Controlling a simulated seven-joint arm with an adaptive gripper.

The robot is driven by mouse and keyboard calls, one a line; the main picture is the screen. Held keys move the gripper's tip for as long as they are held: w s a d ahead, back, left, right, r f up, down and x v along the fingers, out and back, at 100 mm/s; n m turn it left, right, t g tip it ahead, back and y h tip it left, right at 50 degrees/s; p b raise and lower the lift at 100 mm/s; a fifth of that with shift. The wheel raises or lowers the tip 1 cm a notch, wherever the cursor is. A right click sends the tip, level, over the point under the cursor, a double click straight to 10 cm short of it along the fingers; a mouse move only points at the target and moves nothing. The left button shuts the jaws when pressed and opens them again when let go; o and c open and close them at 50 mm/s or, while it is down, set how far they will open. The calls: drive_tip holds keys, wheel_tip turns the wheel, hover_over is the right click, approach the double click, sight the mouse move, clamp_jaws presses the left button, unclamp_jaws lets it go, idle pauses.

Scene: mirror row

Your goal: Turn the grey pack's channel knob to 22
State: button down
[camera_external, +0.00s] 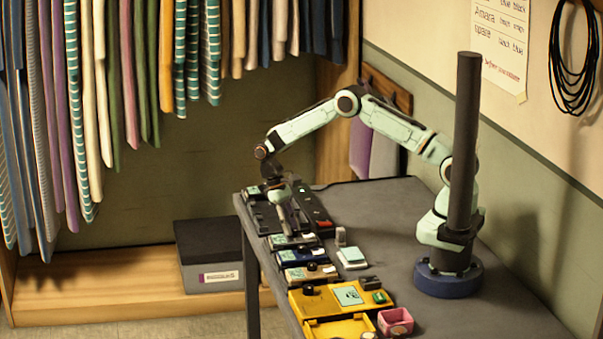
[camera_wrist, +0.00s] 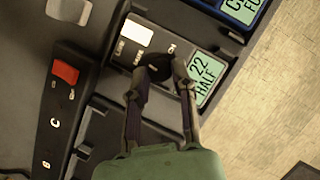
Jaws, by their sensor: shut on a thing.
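The grey pack (camera_wrist: 158,14) lies under my gripper in the wrist view, with a pale green label (camera_wrist: 204,78) reading "22 HALF" and a small white panel (camera_wrist: 136,33). Its dark channel knob (camera_wrist: 158,68) sits between my fingertips. My gripper (camera_wrist: 166,80) is shut on the knob, and the fingers hide part of it. The knob's pointer and current number cannot be made out. In the external view my gripper (camera_external: 289,234) points down onto the grey pack (camera_external: 280,242) in the row along the table's left edge.
A navy pack (camera_wrist: 238,30) lies beside the grey one. A black strip with a red switch (camera_wrist: 65,72) lies on its other side. Tan (camera_external: 310,274) and yellow (camera_external: 325,302) packs continue the row. A dark upright post (camera_external: 466,150) stands near my base. The table's right side is clear.

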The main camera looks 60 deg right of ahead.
drive_tip(key=c, duration=0.9)
unclamp_jaws()
drive_tip(key=v, duration=1.2)
drive_tip(key=shift+s, duration=0.1)
